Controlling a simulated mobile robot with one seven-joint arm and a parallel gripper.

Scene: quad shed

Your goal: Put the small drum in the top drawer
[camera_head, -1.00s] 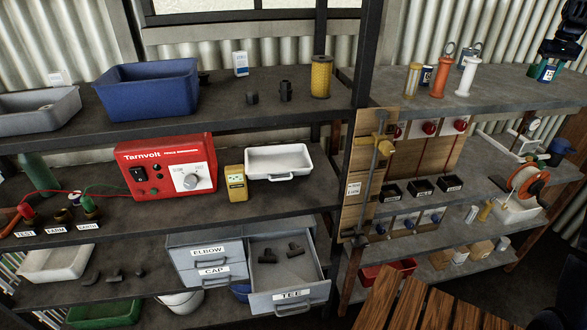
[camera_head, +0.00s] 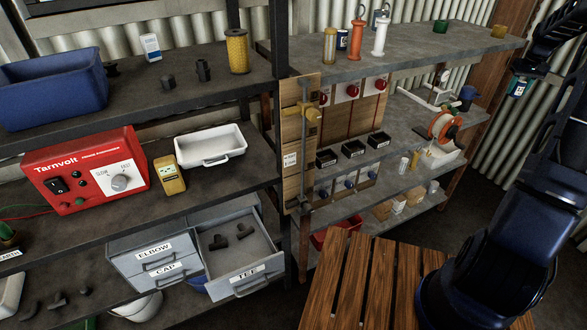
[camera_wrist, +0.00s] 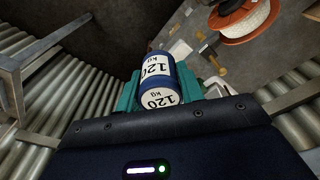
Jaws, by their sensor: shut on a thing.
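The small drum, blue with a white band and a white end marked "120 KG" (camera_wrist: 157,80), sits between the teal fingers of my gripper (camera_wrist: 160,92). My gripper (camera_head: 519,86) is shut on it, high at the right in the head view, where the drum looks small and partly hidden. The grey drawer unit (camera_head: 205,222) stands on a lower shelf at lower left, well away from my gripper. Its ELBOW drawer (camera_head: 152,249) is above its CAP drawer (camera_head: 163,270), and both look shut. The TEE drawer (camera_head: 245,281) is pulled out and holds dark pipe fittings (camera_head: 231,236).
A slatted wooden top (camera_head: 375,280) lies at the lower middle, between the drawers and my arm. Shelves above the drawers hold a red Tarnvolt box (camera_head: 85,172), a white tray (camera_head: 210,146) and a blue bin (camera_head: 52,88). A cable reel (camera_head: 443,127) stands at right.

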